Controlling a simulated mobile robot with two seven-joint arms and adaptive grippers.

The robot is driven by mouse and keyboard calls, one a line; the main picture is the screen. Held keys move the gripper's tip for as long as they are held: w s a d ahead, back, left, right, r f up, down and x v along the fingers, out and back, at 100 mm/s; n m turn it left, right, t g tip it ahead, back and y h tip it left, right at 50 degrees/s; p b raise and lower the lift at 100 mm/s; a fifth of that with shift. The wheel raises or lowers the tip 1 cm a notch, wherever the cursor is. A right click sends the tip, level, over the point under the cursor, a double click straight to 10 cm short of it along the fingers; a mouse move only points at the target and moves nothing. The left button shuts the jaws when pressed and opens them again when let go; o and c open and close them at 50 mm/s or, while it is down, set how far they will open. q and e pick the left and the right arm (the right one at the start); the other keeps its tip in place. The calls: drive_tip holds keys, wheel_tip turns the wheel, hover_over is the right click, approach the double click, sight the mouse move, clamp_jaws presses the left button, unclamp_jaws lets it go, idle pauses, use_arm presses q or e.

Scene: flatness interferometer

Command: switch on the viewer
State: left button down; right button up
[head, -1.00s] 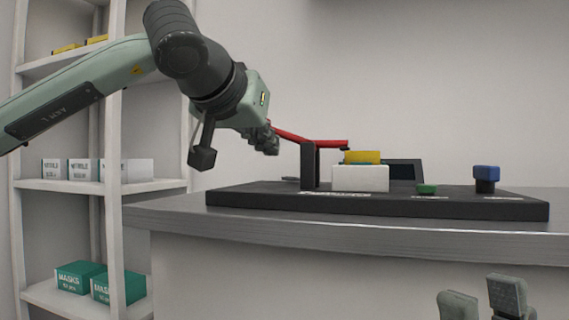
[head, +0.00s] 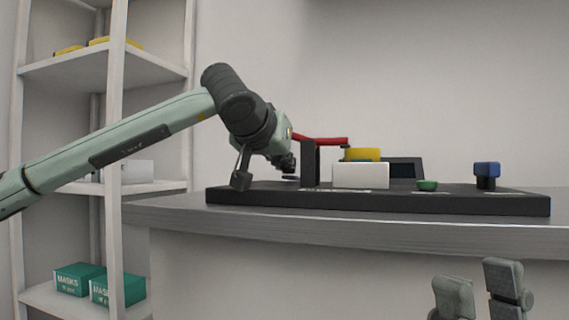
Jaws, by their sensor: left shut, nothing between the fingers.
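The viewer appears to be the small dark screen (head: 403,170) at the back of a long black base (head: 460,203); it looks unlit. A green button-like piece (head: 427,184) and a blue knob (head: 487,169) stand on the base's right part. A red lever (head: 322,140) lies across a black post (head: 310,164); its left end is hidden by my arm. My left gripper (head: 290,167) is shut and empty, low over the base's left part, left of the post. My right gripper (head: 479,280) shows at the bottom edge, fingers apart, below the tabletop in the picture.
A white block (head: 360,176) with a yellow piece (head: 362,154) behind it stands right of the post. The base lies on a grey worktop (head: 180,212). White shelves (head: 150,62) with boxes stand at the left, behind my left arm.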

use_arm(q)
drive_tip(key=shift+s+f, duration=0.15)
drive_tip(key=shift+f, duration=0.2)
drive_tip(key=shift+r+p, duration=0.75)
drive_tip(key=shift+r, duration=0.1)
